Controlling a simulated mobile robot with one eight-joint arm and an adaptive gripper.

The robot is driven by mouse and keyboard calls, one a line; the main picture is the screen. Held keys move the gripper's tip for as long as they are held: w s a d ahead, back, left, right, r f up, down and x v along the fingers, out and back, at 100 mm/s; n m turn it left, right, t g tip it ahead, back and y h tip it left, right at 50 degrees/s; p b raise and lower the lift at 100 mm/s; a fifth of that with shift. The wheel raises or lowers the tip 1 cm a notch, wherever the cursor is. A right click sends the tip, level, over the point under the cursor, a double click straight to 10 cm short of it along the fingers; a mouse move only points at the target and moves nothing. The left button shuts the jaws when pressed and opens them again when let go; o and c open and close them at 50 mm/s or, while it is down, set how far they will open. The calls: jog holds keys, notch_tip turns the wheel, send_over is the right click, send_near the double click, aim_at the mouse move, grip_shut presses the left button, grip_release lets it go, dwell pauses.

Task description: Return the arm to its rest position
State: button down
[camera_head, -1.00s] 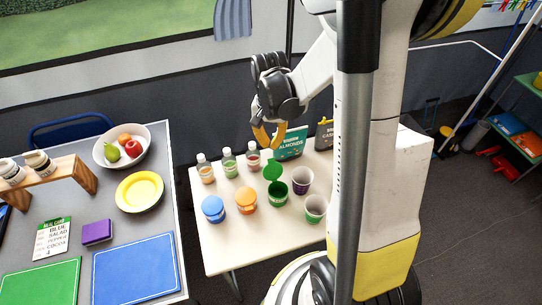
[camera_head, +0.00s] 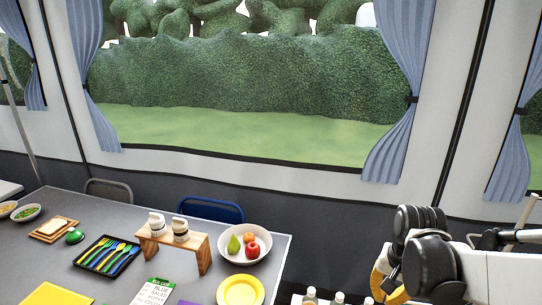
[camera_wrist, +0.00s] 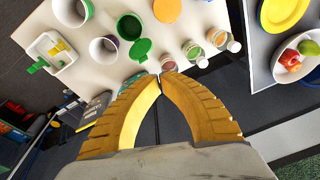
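My gripper (camera_head: 388,285) is at the lower right of the head view, at the end of my raised, folded arm. Its curved yellow fingers are partly hidden by the dark wrist joint. In the wrist view the two fingertips (camera_wrist: 161,75) meet, with nothing held between them. My gripper is above and apart from the white table (camera_wrist: 178,22), which carries cups and bottles.
The wrist view shows a green container (camera_wrist: 130,26), a white cup (camera_wrist: 103,48) and several bottles. On the grey table are a fruit bowl (camera_head: 222,247), a yellow plate (camera_head: 240,291), a wooden stand (camera_head: 155,242) and a cutlery tray (camera_head: 86,250). A blue chair (camera_head: 210,208) stands behind.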

jog(key=s+a+r+n+t, duration=0.5)
jog(key=s+a+r+n, duration=0.1)
jog(key=s+a+r, duration=0.2)
jog(key=shift+s+a+r+n, duration=0.3)
jog(key=shift+s+a+n, duration=0.15)
jog(key=shift+a, duration=0.2)
jog(key=shift+w, duration=0.1)
